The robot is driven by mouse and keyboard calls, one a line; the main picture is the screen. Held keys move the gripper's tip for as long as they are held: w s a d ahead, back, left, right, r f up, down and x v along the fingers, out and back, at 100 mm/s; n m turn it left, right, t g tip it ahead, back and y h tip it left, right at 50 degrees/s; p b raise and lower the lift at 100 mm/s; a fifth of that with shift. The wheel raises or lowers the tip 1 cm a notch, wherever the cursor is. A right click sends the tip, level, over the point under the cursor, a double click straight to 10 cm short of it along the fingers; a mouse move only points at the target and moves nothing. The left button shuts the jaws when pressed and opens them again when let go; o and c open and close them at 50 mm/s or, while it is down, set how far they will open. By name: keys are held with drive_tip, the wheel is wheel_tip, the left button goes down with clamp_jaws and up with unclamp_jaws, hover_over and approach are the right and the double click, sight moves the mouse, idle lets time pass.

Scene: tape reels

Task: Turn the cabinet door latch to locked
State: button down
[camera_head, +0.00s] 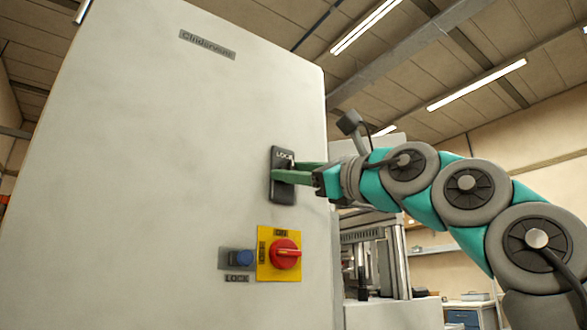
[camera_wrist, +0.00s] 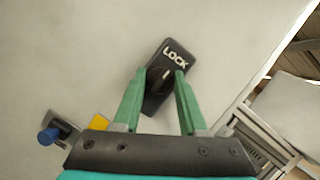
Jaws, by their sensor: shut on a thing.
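The cabinet door latch (camera_head: 285,194) is a black upright plate marked LOCK at its top, on the pale cabinet door. It also shows in the wrist view (camera_wrist: 174,58), tilted there, with a dark knob (camera_wrist: 161,82) bearing a pale line. My gripper (camera_head: 276,171) reaches in from the right with its two green fingers at the plate's middle. In the wrist view my gripper (camera_wrist: 160,78) has one finger on each side of the knob, shut on it. The fingers partly hide the plate and knob, and I cannot tell exactly how far the knob is turned.
Below the latch is a red rotary switch (camera_head: 286,253) on a yellow plate (camera_head: 264,271). A blue knob (camera_head: 244,258) with a LOCK label sits left of it. The cabinet (camera_head: 150,150) fills the left side. Grey machinery (camera_head: 375,255) stands behind my arm at right.

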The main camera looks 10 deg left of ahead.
drive_tip(key=shift+n, duration=0.4)
idle(0.5)
drive_tip(key=shift+c, duration=2.2)
unclamp_jaws()
drive_tip(key=b+v, duration=0.3)
drive_tip(key=v, duration=0.4)
drive_tip(key=shift+d, duration=0.3)
drive_tip(key=shift+s+f, duration=0.15)
